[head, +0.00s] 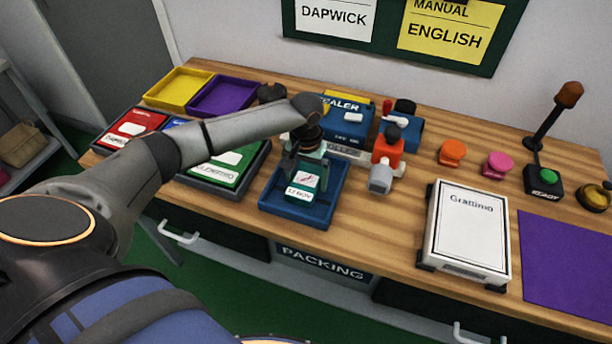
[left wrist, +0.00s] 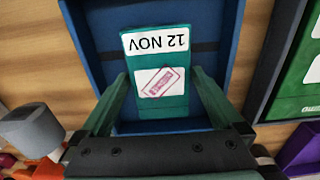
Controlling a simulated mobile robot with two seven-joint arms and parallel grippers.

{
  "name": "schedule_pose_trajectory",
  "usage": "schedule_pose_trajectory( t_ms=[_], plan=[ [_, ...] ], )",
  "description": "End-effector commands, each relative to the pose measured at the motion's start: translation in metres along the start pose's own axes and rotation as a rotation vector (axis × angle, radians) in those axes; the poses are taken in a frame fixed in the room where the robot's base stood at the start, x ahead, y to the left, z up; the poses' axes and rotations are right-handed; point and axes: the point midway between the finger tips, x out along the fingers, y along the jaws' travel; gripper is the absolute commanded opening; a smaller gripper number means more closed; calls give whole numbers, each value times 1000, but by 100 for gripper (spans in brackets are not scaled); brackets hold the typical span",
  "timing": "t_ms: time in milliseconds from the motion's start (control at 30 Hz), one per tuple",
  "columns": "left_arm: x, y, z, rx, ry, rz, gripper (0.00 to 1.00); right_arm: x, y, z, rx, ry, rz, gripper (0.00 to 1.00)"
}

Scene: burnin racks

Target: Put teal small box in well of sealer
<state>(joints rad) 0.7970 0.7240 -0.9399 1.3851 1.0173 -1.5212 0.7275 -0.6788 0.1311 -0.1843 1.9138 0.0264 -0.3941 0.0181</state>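The teal small box (head: 301,194) has a white "12 NOV" label and a pink stamp mark. It is at a blue open tray (head: 331,201) in front of the blue sealer (head: 347,125); it also shows in the left wrist view (left wrist: 158,58), against the tray's floor (left wrist: 106,60). I cannot tell whether it rests on that floor or hangs just above it. My left gripper (head: 305,172) points down with one finger along each side of the box, seemingly touching it. The fingers also show in the left wrist view (left wrist: 159,80). My right gripper is not in view.
An orange-and-grey device (head: 387,155) stands right of the tray. A white "Grattino" box (head: 468,228) and purple mat (head: 570,265) lie further right. A tray with a green card (head: 222,172) is close on the left. Yellow (head: 180,88) and purple (head: 226,98) trays stand behind.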

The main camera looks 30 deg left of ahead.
Motion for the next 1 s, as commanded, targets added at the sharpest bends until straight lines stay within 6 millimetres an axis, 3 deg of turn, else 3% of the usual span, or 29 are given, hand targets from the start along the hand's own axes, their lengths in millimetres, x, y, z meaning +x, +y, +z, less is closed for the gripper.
schedule_pose_trajectory(
  t_ms=[333, 800, 1000],
  plan=[
    [-10, 0, 0, 0, 0, 1, 100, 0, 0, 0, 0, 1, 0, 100],
    [-102, 0, -1, 1, 2, 2, 100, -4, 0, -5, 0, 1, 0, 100],
    [-121, 0, 0, -1, 0, 1, 100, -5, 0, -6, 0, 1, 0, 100]
  ],
)
